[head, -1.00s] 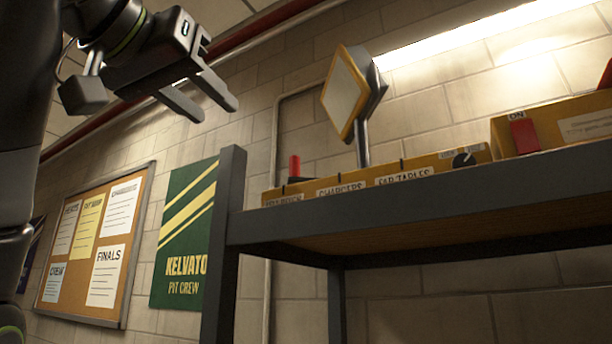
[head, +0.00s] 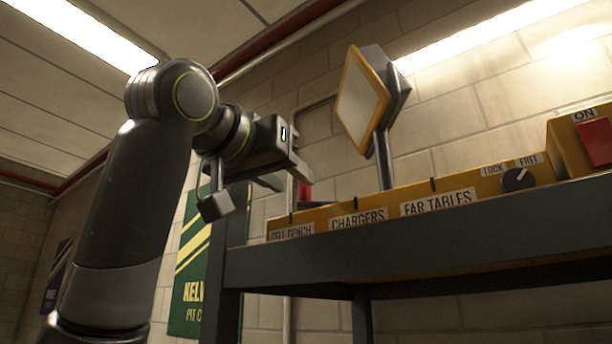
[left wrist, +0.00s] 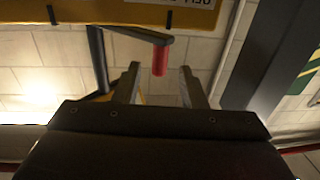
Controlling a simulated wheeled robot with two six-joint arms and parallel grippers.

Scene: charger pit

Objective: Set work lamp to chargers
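The work lamp (head: 362,104) has a square yellow-framed head on a dark post (head: 384,160) behind a yellow label panel (head: 470,188). The panel reads a bench label at left, CHARGERS (head: 358,219) in the middle and FAR TABLES at right. A red grip (head: 304,190) stands behind the panel's left end. The left wrist view shows this grip (left wrist: 160,60) on the end of a dark arm (left wrist: 140,34). My left gripper (head: 288,177) is open beside the red grip. Its fingers (left wrist: 162,88) are apart, with the grip ahead between them. My right gripper is out of view.
A knob (head: 517,179) marked LOCK and FREE seems turned toward FREE. A red ON switch (head: 596,141) sits at the right. The dark shelf edge (head: 420,245) runs below the panel. A green banner (head: 190,285) hangs on the wall behind.

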